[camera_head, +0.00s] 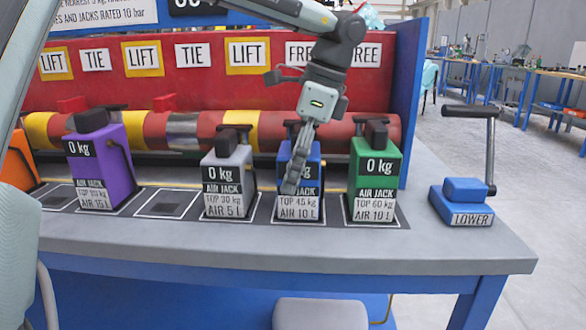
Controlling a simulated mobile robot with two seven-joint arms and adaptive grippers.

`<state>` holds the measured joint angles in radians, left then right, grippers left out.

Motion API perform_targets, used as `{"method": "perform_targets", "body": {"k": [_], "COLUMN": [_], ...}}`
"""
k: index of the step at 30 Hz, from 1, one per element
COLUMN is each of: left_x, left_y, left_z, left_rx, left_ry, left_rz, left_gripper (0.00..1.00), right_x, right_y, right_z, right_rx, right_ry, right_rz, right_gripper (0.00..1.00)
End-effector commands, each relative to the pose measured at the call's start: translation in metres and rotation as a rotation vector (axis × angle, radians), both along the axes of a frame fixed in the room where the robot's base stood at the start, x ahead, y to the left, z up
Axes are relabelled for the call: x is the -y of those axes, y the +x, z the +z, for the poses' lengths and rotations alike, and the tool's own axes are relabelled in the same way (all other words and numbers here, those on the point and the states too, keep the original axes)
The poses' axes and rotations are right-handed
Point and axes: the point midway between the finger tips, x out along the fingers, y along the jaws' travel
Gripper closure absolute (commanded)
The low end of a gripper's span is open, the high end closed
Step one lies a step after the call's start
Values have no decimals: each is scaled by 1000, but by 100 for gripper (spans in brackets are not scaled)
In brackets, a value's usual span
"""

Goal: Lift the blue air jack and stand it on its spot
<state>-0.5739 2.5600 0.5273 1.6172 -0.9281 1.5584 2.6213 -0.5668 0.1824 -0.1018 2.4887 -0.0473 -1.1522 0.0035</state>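The blue air jack (310,212) stands upright on a marked square on the bench, between the grey jack (228,176) and the green jack (375,176). Its label reads TOP 45 kg, AIR 10 L. My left gripper (292,188) points down over the blue jack and hides part of its front and top. Its fingers overlap the jack in this view, and I cannot tell whether they grip it. An empty dark marked spot (165,204) lies between the purple jack (98,160) and the grey jack. My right gripper is not in view.
An orange jack (17,163) stands at the far left, with another marked spot (57,197) beside it. A blue LOWER lever unit (465,202) sits at the bench's right end. Behind the jacks runs a red and yellow cylinder (225,125) before a red panel.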

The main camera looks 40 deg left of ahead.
Motion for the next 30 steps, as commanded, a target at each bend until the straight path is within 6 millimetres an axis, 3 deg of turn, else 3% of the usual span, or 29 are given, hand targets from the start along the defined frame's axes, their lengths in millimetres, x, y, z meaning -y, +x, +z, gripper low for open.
{"method": "perform_targets", "body": {"k": [1,5,17,23,30], "left_x": [0,0,1,9,22], "left_y": [1,0,1,6,14], "left_z": [2,1,2,31,81], "left_rx": [4,2,-1,2,1], "left_ry": [0,0,0,-2,-3], "left_rz": [0,-1,0,0,-1], "left_gripper": [16,0,0,0,0], "right_x": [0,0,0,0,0], "right_y": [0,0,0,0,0], "right_z": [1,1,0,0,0], "right_rx": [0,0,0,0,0], "right_ry": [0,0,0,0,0], "right_rz": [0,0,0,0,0], "right_gripper": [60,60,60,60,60]}}
